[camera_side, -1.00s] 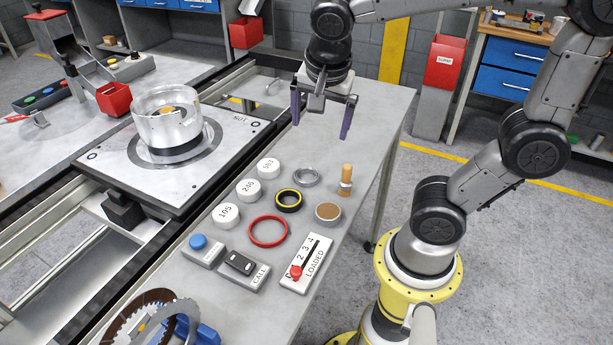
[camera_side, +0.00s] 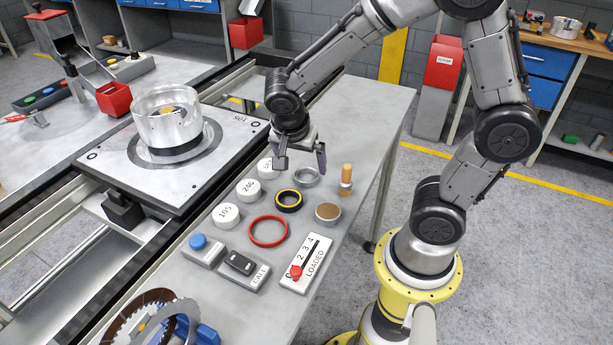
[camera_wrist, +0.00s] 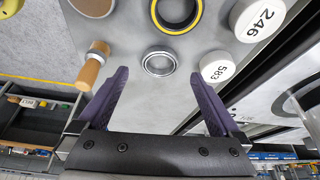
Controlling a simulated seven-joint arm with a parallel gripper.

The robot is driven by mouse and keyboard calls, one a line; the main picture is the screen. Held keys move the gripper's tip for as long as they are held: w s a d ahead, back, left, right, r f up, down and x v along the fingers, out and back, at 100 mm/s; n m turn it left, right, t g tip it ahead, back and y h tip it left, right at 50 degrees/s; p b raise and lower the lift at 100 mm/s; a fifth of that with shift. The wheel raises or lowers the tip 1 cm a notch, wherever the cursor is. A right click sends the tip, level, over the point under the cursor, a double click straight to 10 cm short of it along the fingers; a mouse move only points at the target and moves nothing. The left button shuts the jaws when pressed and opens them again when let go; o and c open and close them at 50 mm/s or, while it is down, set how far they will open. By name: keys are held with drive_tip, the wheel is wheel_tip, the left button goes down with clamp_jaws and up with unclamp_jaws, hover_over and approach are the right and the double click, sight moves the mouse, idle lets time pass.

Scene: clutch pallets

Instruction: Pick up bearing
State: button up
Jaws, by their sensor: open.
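The bearing appears to be the small silver metal ring (camera_side: 307,185), lying flat on the grey bench; it also shows in the wrist view (camera_wrist: 146,63). My gripper (camera_side: 302,163) is open and empty above and slightly behind the ring in the side view. In the wrist view my gripper's two purple fingers (camera_wrist: 158,76) point toward the ring, which lies between their lines just past the tips. The fingers are apart from it, and the exact height above the bench is hard to tell.
Close by are a black ring with a yellow edge (camera_side: 289,208), a white puck marked 583 (camera_wrist: 218,67), partly hidden in the side view, and a wooden-handled tool (camera_side: 346,180). A brown-topped disc (camera_side: 327,212) and red ring (camera_side: 268,244) lie nearer. The bench's back part is clear.

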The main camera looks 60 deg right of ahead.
sight(307, 178)
drive_tip(key=x, duration=0.5)
drive_tip(key=shift+d, duration=0.2)
drive_tip(key=shift+w+r, duration=0.1)
drive_tip(key=c, duration=1.4)
